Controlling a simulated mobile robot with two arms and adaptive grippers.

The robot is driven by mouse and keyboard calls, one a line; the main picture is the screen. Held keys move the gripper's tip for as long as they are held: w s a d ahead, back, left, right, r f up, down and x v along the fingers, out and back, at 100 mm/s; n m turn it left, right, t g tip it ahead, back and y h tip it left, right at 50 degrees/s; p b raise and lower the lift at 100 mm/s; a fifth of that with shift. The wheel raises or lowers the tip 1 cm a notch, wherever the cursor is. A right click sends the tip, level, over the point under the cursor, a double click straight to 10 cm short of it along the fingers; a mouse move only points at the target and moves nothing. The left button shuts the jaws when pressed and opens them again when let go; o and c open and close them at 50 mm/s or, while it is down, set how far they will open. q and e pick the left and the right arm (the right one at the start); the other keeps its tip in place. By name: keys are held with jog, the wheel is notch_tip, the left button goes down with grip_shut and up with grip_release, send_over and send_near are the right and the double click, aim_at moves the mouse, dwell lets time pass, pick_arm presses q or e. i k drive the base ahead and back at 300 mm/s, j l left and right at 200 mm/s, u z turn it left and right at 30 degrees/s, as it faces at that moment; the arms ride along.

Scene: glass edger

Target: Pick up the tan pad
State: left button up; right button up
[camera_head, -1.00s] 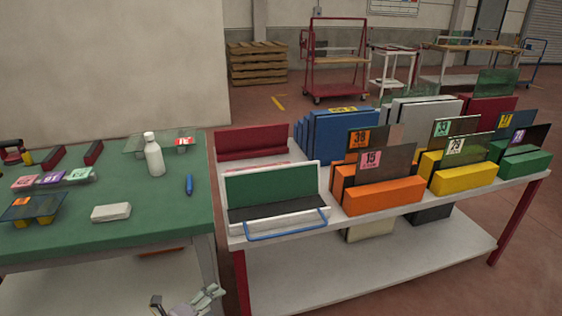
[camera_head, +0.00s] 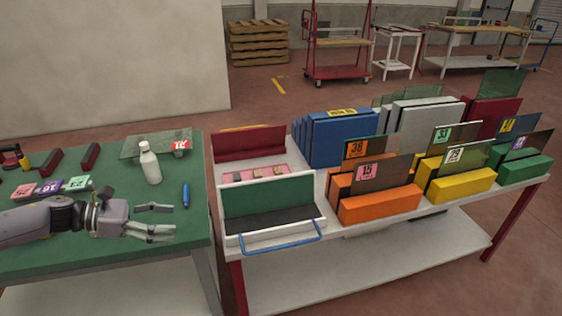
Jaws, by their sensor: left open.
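My right gripper is not in view.
A white bottle (camera_head: 151,163) and a blue marker (camera_head: 186,194) stand and lie beyond the gripper. The tray's blue handle (camera_head: 280,237) faces me. Orange blocks (camera_head: 378,205) and yellow blocks (camera_head: 460,185) holding numbered glass plates fill the white bench's right side.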

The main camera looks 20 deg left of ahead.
aim_at(277, 171)
jog(key=i, duration=1.75)
